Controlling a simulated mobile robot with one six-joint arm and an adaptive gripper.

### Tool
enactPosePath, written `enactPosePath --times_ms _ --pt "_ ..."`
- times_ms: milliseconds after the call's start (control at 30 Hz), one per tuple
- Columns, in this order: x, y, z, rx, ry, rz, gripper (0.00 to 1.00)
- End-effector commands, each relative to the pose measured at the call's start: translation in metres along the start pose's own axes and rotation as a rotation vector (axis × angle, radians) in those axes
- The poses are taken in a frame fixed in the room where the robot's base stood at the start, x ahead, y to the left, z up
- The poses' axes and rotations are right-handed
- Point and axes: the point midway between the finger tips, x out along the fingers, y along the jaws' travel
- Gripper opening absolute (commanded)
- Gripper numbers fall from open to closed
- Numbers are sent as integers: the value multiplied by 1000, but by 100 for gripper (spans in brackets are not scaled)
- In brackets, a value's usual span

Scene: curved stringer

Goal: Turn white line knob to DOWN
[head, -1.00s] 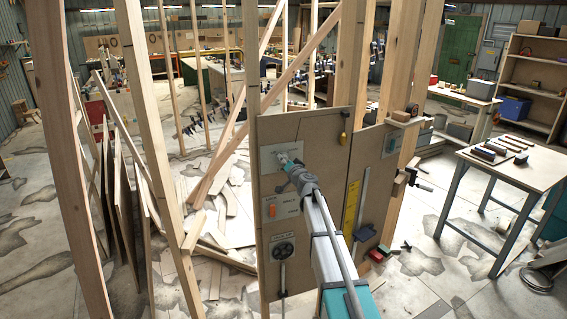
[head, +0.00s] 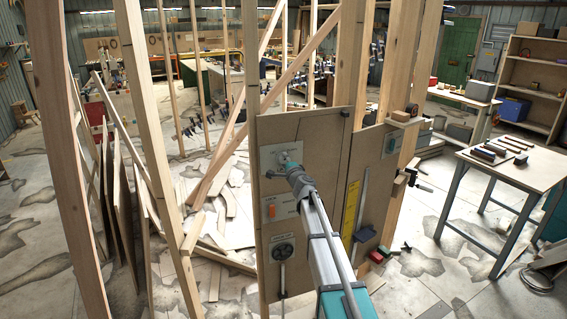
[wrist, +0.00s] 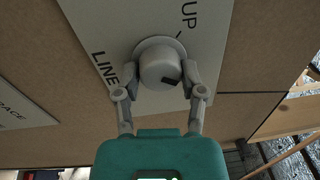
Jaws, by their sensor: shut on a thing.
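The white knob (wrist: 160,66) sits on a pale plate (wrist: 108,25) lettered LINE and UP in the wrist view. The knob has a dark mark on its lower right side, away from the word UP. My gripper (wrist: 160,77) has one finger on each side of the knob and is shut on it. In the head view my gripper (head: 291,164) reaches the pale plate (head: 268,158) at the upper left of the brown panel (head: 325,140), and hides most of the knob. No DOWN lettering is readable.
Below on the panel are an orange switch plate (head: 284,208) and a black round dial (head: 284,252). A yellow strip (head: 351,206) is to the right. Wooden posts (head: 160,150) stand at left. A table (head: 512,165) with dark bars stands at right.

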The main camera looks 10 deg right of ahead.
Motion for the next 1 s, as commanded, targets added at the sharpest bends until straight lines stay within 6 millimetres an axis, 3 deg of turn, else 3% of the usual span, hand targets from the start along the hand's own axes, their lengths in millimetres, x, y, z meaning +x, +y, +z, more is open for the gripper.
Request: enactPosePath --times_ms 400,967,1000 --pt "1 0 0 256 18 -4 5" --pt "1 1 1 298 20 -4 5" --pt "1 1 1 298 19 -4 58"
